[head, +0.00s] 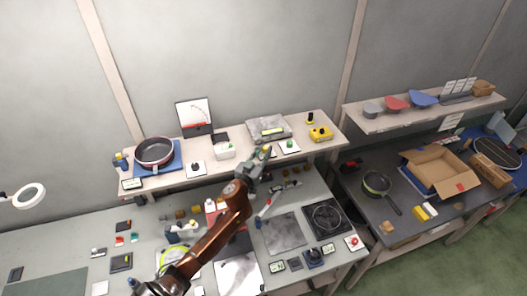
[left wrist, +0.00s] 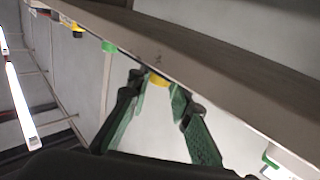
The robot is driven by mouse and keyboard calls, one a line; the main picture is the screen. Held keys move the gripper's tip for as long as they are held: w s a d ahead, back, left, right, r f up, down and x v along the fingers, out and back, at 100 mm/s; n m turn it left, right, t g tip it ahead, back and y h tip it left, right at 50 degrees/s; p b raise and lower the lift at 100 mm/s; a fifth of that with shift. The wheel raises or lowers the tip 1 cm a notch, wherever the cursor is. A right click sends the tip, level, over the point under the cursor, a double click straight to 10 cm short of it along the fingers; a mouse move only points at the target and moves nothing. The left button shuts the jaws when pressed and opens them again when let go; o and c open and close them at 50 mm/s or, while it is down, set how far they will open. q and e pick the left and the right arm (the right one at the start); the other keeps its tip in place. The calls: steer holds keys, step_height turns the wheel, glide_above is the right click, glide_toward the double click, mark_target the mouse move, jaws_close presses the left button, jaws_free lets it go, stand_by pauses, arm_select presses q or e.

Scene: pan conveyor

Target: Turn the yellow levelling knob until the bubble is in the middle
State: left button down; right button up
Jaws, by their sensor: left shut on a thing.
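The yellow levelling knob (left wrist: 157,79) shows at the edge of a pale shelf in the left wrist view. My left gripper (left wrist: 160,92) has its green-padded fingers on either side of it, shut on the knob. In the head view my left gripper (head: 264,155) is at the front edge of the raised shelf, and it hides the knob there. A grey flat-topped device (head: 268,128) stands on the shelf just behind the gripper. I cannot make out the bubble in either view. My right gripper is not in view.
A white pad with a green button (head: 290,146) and a yellow box (head: 320,134) are right of the gripper on the shelf. A white box (head: 225,151) and a pan (head: 155,151) are to its left. The bench below holds a black hob (head: 326,217).

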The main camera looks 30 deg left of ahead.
arm_select(q)
steer(key=n+y+b, duration=0.2)
steer(key=shift+w+d+r+y, duration=0.1)
steer(key=shift+d+y, duration=0.1)
steer(key=shift+y, duration=0.2)
steer(key=shift+r+n+g+y+b, duration=0.15)
steer(key=shift+n+g+y+b, duration=0.25)
steer(key=shift+g+y+b, duration=0.25)
steer(key=shift+r, duration=0.1)
steer(key=c, duration=2.2)
jaws_free()
steer(key=o, duration=0.5)
steer(key=shift+c, duration=0.2)
steer(key=shift+f, duration=0.2)
